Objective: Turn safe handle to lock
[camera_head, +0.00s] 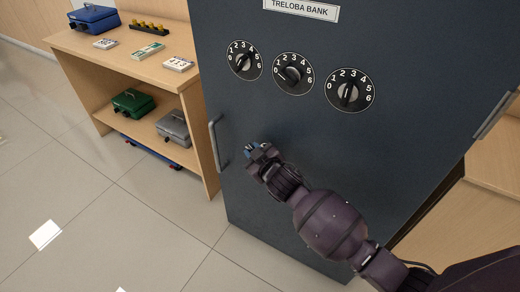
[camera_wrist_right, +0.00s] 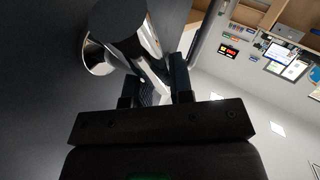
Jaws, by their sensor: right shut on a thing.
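The dark blue-grey safe (camera_head: 290,130) stands upright, with a "TRELOBA BANK" label near the top of its door. My right gripper (camera_head: 256,151) is at the lower left part of the door and covers the safe handle in the head view. In the right wrist view the chrome safe handle (camera_wrist_right: 121,35) has a round base on the dark door. Its shiny lever reaches between the fingers of my right gripper (camera_wrist_right: 154,88), which is shut on it. My left gripper is not in view.
Three numbered dials (camera_head: 245,60) sit in a row above my right gripper. A grey pull bar (camera_head: 216,142) is at the door's left edge. A wooden shelf (camera_head: 130,66) with cash boxes and banknote bundles stands to the left. The tiled floor in front is clear.

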